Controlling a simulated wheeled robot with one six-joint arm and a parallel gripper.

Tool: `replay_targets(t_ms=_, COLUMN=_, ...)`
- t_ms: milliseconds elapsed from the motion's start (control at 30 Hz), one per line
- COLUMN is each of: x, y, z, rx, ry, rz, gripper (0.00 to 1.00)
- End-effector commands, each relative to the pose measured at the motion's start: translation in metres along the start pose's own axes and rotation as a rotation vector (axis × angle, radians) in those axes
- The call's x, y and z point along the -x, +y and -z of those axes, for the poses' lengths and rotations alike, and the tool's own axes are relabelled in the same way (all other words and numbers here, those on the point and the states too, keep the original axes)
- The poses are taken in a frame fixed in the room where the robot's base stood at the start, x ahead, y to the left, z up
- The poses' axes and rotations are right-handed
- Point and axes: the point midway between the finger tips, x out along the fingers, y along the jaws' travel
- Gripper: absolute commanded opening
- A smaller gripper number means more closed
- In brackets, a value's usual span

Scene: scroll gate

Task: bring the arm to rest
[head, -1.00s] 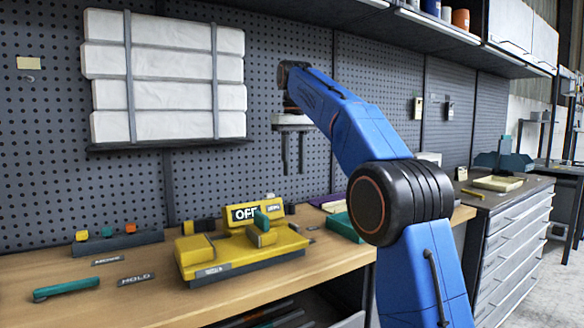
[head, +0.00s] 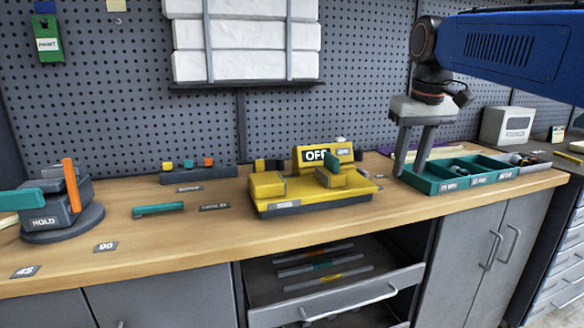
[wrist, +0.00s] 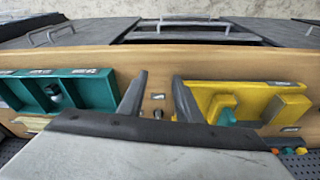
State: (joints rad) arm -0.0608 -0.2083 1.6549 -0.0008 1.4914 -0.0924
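My gripper (head: 409,170) hangs downward from my blue arm at the right of the head view. Its two fingers are apart with nothing between them. In the head view it overlaps the left end of a teal tray. In the wrist view the open gripper (wrist: 159,78) shows over the wooden bench, with the teal tray on the left and a yellow fixture on the right. It appears clear of both, though its exact height is hard to tell.
The yellow fixture (head: 300,200) with an OFF sign stands mid-bench. The teal compartment tray (head: 450,185) is right of it. A grey HOLD turntable (head: 62,225) with an orange handle is at left. A drawer (head: 345,298) is open below.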

Motion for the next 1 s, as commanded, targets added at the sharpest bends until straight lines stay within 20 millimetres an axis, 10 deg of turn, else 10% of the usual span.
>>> replay_targets(t_ms=700, x=-0.161, y=-0.009, z=-0.232, rx=-0.119, ry=0.168, rz=-0.023, gripper=0.31)
replay_targets(t_ms=1000, x=-0.210, y=-0.013, z=-0.281, rx=-0.146, ry=0.208, rz=-0.028, gripper=0.31)
